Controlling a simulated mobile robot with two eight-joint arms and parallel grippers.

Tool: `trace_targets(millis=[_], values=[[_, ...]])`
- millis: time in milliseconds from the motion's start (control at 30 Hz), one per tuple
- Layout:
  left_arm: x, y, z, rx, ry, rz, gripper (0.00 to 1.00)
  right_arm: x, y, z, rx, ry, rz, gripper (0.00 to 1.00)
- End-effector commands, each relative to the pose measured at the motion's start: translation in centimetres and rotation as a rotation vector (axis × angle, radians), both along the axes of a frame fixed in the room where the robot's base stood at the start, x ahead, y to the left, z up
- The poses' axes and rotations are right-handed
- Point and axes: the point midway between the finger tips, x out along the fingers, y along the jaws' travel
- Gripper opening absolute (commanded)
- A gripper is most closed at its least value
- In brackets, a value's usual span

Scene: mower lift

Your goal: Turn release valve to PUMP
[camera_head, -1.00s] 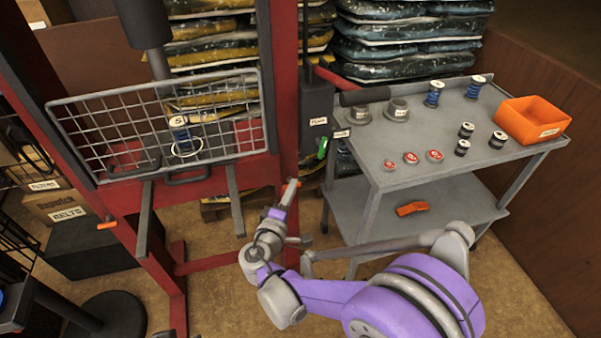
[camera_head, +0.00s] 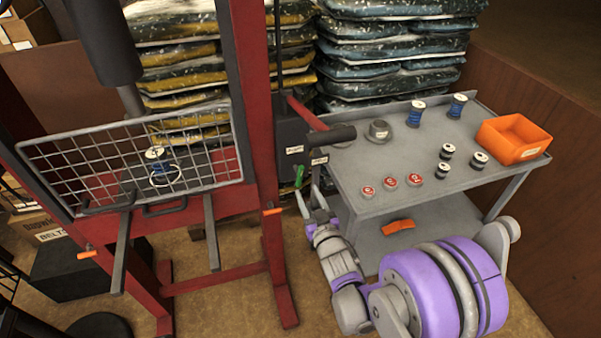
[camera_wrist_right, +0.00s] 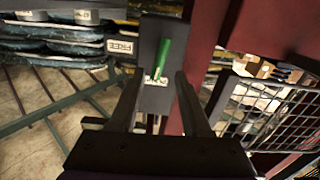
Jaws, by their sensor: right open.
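The release valve's green lever (camera_head: 299,175) hangs at the bottom of a dark pump box (camera_head: 292,130) on the red press frame. The right wrist view shows the lever (camera_wrist_right: 164,58) upright in the picture. A PUMP label (camera_head: 294,150) is on the box and a FREE label (camera_head: 319,161) is to its right; the FREE label also shows in the wrist view (camera_wrist_right: 123,47). My right gripper (camera_head: 309,198) is open just below the lever. In the wrist view its fingers (camera_wrist_right: 158,78) point at the lever's lower end, one on each side; contact cannot be told. My left gripper is out of view.
A red post (camera_head: 254,100) and a wire guard (camera_head: 60,160) stand left of the valve. A black-ended pump handle (camera_head: 331,137) juts out above my right gripper. A grey cart (camera_head: 350,185) with spools, red-topped parts and an orange bin (camera_head: 513,138) stands right.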

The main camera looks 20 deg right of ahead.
Motion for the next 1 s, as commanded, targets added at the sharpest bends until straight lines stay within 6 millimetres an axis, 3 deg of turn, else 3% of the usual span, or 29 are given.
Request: trace_targets(millis=[200,400,833,867,1000], values=[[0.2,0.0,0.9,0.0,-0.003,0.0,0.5,4.4,0.2,0.1,-0.002,0.001,0.001,0.48],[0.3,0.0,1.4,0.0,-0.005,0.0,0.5,7.3,0.3,0.1,-0.003,0.002,0.001,0.48],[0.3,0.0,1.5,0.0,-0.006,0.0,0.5,8.5,0.3,0.0,-0.003,0.002,0.001,0.48],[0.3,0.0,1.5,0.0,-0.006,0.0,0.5,8.5,0.4,0.0,-0.003,0.002,0.001,0.46],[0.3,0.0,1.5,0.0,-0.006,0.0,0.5,8.5,0.4,0.0,-0.003,0.002,0.001,0.21]])
